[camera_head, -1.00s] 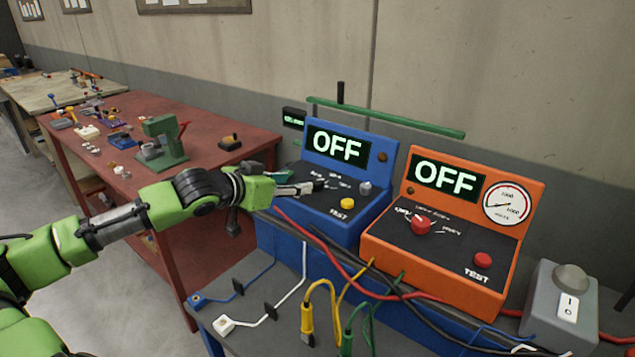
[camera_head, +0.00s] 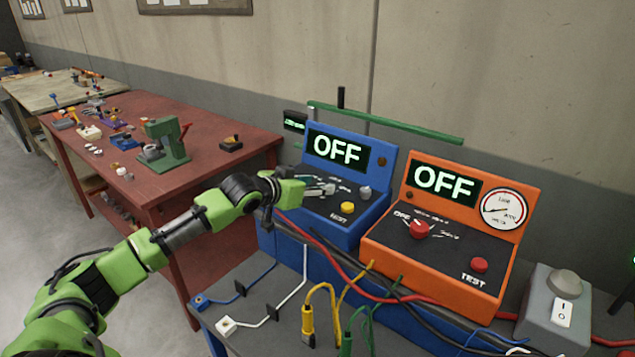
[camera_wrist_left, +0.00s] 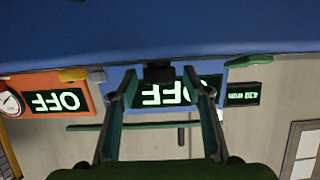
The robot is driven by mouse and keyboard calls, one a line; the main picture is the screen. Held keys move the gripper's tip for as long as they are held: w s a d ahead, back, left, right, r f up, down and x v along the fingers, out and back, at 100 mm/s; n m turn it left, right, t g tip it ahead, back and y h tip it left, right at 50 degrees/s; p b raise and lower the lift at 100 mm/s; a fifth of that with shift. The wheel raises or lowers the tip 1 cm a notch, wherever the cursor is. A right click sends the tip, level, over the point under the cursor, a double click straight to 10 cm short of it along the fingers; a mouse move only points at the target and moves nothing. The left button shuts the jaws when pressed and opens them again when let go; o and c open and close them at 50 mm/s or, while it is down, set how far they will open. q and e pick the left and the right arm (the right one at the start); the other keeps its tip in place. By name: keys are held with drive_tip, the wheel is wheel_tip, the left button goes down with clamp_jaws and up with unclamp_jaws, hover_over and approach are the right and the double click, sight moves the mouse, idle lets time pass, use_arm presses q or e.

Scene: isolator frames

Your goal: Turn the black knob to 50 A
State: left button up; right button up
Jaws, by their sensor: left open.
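The blue tester (camera_head: 351,232) shows OFF on its display (camera_head: 337,150). My left gripper (camera_head: 326,189) is over its black panel, left of the yellow button (camera_head: 347,207). In the head view the gripper covers the black knob. In the left wrist view, which is upside down, the black knob (camera_wrist_left: 159,72) shows between the two spread fingertips of the open left gripper (camera_wrist_left: 160,84). I cannot tell whether the fingers touch it. The knob's pointer and dial marks are not readable. My right gripper is not in view.
An orange tester (camera_head: 437,272) with a red knob (camera_head: 419,229) and a gauge (camera_head: 504,209) stands to the right, also showing OFF. A grey switch box (camera_head: 543,318) is beyond it. Cables and probes lie in front. A red table (camera_head: 215,130) is at left.

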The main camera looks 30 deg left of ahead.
use_arm(q)
drive_tip(key=shift+w+f, duration=0.15)
drive_tip(key=shift+w, duration=0.3)
drive_tip(key=c, duration=1.1)
